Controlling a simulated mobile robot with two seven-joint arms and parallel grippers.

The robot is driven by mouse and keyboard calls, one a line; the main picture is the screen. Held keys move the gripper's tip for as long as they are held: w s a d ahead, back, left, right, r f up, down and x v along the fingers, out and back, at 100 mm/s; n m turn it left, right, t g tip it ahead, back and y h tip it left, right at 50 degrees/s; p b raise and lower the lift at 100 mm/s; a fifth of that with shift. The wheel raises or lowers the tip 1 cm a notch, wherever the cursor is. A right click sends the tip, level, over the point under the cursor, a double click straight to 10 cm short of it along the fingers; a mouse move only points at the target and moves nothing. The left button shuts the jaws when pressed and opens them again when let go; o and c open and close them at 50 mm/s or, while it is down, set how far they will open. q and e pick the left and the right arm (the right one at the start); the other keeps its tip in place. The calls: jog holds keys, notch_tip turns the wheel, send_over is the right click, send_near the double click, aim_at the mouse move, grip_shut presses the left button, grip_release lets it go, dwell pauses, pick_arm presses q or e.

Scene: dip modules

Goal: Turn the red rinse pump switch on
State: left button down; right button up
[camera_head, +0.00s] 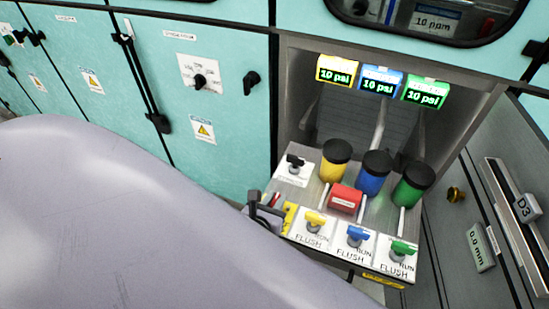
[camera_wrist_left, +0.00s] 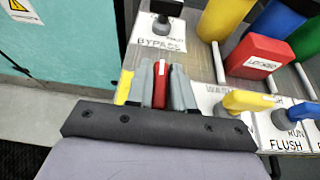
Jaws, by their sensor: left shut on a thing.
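My left gripper (camera_wrist_left: 160,95) is at the left edge of the bench panel, just in front of the black bypass switch. In the left wrist view its grey fingers are closed on either side of a slim red switch (camera_wrist_left: 159,84). The fingers hide the switch's lower part. In the head view the left gripper (camera_head: 268,207) shows small and dark beside a yellow strip, partly hidden by my own pale arm. A bit of the red switch (camera_head: 275,200) shows there. The switch's position marks cannot be read. My right gripper does not show.
A red box (camera_head: 345,198) marked locked sits right of the gripper. Black bypass switch (camera_head: 294,163) stands behind. Yellow (camera_head: 315,220), blue (camera_head: 357,236) and green (camera_head: 402,249) run/flush handles line the front. Yellow, blue and green canisters stand at the back, under displays reading 10 psi.

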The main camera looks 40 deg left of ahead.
aim_at(273, 205)
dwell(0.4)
pick_arm(q)
jog(key=c, duration=1.1)
grip_release()
jog(key=v, duration=0.7)
jog(key=shift+s+d, duration=0.1)
